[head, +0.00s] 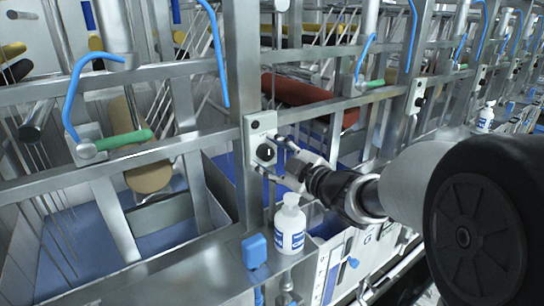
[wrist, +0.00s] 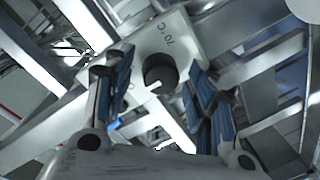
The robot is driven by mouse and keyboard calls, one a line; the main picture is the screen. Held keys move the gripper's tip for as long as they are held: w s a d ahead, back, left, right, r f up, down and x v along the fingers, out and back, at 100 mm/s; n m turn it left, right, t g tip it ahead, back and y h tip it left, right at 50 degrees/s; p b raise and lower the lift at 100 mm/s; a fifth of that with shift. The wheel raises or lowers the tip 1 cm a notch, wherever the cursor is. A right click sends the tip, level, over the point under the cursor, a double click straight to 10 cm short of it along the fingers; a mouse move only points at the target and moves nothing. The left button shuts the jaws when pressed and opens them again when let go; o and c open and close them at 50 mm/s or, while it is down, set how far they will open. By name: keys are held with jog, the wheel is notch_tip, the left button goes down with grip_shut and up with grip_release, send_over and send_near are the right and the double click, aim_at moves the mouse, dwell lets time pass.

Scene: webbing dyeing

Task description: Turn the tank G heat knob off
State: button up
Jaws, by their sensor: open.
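The heat knob (wrist: 159,71) is a round black dial on a pale control plate (wrist: 188,36). In the wrist view a "70 °C" mark shows above and right of it, and a pale line shows on its lower part. In the head view the knob (head: 265,152) sits on the plate (head: 258,124) fixed to a metal post. My gripper (head: 276,160) is open in front of the plate. In the wrist view its blue-padded fingers (wrist: 160,80) stand on either side of the knob, with visible gaps. I cannot tell how deep they reach.
A white bottle (head: 291,222) and a blue object (head: 255,251) stand on the ledge below my gripper. Metal rails and posts surround the plate. A cabinet marked "G" (head: 368,238) is below.

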jog(key=v, duration=1.2)
